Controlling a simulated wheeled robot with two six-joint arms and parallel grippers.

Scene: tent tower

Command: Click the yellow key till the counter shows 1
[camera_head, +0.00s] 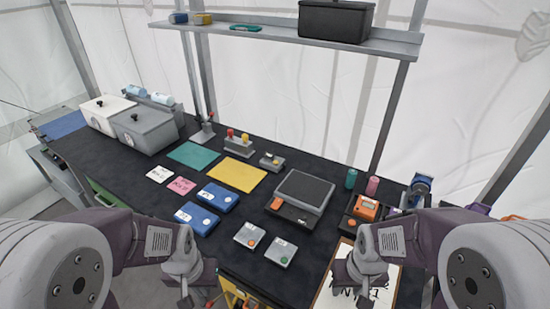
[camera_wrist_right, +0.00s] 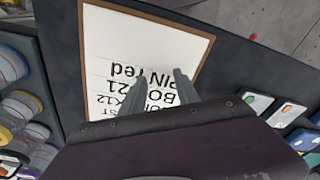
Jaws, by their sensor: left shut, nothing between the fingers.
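A grey box (camera_head: 238,148) at the back middle of the black table carries a red knob and a yellow knob (camera_head: 246,139). A small grey device (camera_head: 271,161) with a small yellowish-orange part stands just right of it. I cannot tell which of these is the yellow key, and no counter digits are readable. My left gripper (camera_head: 186,298) is shut and empty at the bottom of the head view, in front of the table. My right gripper (camera_head: 364,298) is open and empty above a framed white board; its two fingers (camera_wrist_right: 160,77) stand apart in the right wrist view.
The framed board (camera_wrist_right: 110,40) bears black writing. A shelf (camera_head: 280,36) crosses above the back.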

